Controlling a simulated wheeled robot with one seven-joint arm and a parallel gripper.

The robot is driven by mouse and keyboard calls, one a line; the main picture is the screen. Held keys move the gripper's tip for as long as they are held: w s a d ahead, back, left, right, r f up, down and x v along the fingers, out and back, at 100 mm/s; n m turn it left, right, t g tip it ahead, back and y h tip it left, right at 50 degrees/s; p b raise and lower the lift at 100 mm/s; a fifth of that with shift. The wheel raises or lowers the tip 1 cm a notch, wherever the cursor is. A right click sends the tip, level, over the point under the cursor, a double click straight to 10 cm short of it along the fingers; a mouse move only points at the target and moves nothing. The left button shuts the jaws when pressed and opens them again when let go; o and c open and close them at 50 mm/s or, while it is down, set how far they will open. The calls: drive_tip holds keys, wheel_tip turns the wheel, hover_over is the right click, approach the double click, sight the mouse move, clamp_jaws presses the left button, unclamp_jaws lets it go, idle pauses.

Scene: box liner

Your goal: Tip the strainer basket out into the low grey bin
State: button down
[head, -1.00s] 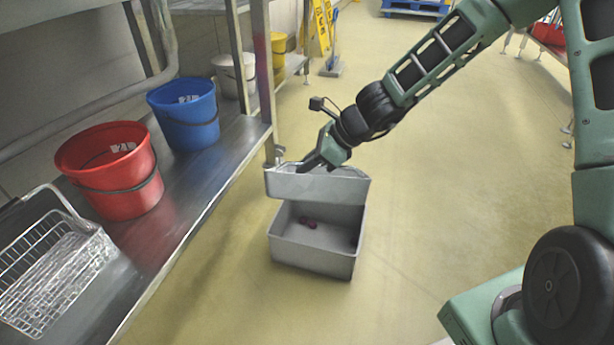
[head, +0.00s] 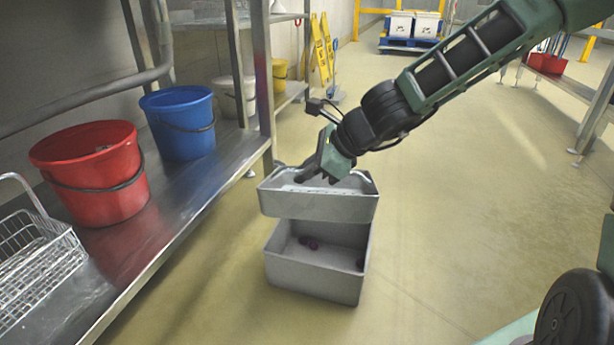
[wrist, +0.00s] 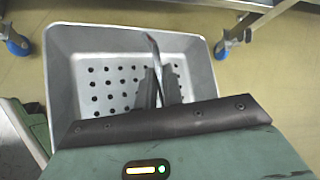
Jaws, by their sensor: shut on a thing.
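The strainer basket (head: 320,206) is a grey, steep-sided tub hanging just above the low grey bin in the head view. Its perforated floor shows in the wrist view (wrist: 110,92), and the part I can see there is bare. My gripper (head: 306,174) reaches in over the basket's top and is shut on it. In the wrist view the fingers (wrist: 160,88) close around a thin upright part, perhaps its handle. The basket hides the bin's back.
A steel bench (head: 180,215) on the left carries a red bucket (head: 92,180), a blue bucket (head: 182,125) and a wire basket (head: 35,265). Its leg stands close to the strainer basket. The floor right of the bin is clear. Yellow signs (head: 322,50) stand farther back.

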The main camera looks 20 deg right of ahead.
drive_tip(key=shift+r+t+b, duration=0.25)
drive_tip(key=shift+t+b, duration=0.15)
drive_tip(key=shift+b, duration=0.05)
drive_tip(key=shift+s+n+t+p, duration=0.3)
drive_tip(key=shift+n+p, duration=0.1)
drive_tip(key=shift+p, duration=0.2)
drive_tip(key=shift+a+f+n+t+h+b, duration=0.2)
drive_tip(key=shift+n+t+h+b, duration=0.15)
drive_tip(key=shift+t+b, duration=0.4)
drive_tip(key=shift+s+r+n+t, duration=0.15)
drive_tip(key=shift+r+n+t, duration=0.1)
drive_tip(key=shift+t, duration=0.3)
